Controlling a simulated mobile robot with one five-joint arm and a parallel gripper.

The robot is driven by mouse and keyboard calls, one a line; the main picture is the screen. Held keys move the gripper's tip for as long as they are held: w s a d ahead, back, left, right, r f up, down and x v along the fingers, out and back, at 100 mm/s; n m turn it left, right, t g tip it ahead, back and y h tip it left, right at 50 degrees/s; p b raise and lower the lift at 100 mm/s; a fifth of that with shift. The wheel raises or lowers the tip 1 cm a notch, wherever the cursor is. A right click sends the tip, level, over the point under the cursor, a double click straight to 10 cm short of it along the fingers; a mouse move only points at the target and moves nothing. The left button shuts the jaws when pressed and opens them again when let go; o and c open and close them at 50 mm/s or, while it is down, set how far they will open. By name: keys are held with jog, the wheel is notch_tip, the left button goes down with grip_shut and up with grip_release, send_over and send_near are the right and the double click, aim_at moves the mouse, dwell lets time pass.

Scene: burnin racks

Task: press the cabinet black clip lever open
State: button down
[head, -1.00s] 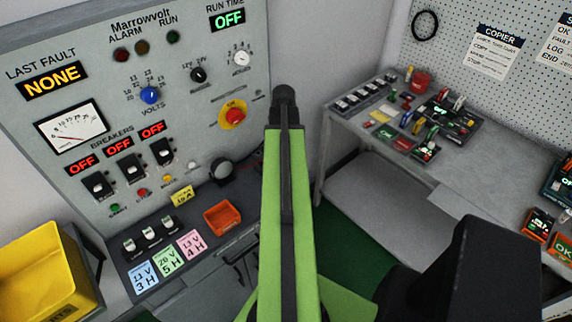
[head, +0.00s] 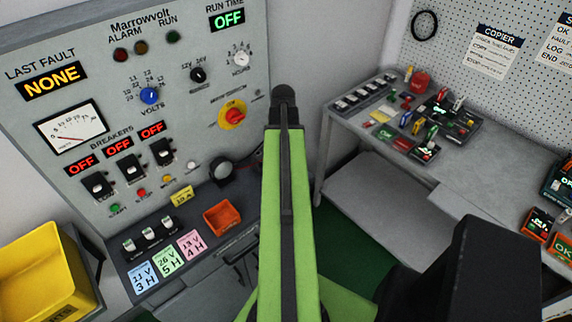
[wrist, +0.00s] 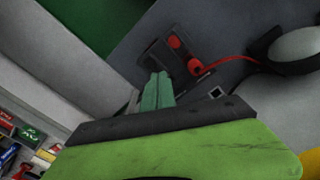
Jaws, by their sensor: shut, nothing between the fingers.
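The cabinet (head: 215,75) is the grey panel on the left in the head view, with dials and breakers. In the wrist view my gripper's green fingers (wrist: 157,90) are together and empty. Just beyond their tips is a dark clip (wrist: 153,56), which I take to be the black clip; its lever is hard to make out. A red clip (wrist: 183,55) with a red cable is right beside it. I cannot tell whether my fingertips touch the black clip. In the head view my arm hides the gripper and both clips.
An orange tray (head: 221,216) and coloured cards (head: 168,259) lie on the cabinet's ledge. A yellow bin (head: 40,275) stands at left, a workbench (head: 465,165) with parts at right.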

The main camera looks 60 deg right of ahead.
jog(key=shift+f+b, duration=0.95)
dwell(0.5)
notch_tip(320, 180, up, 7)
jog(key=p, duration=0.7)
jog(key=shift+r, duration=0.1)
jog(key=shift+s, duration=0.1)
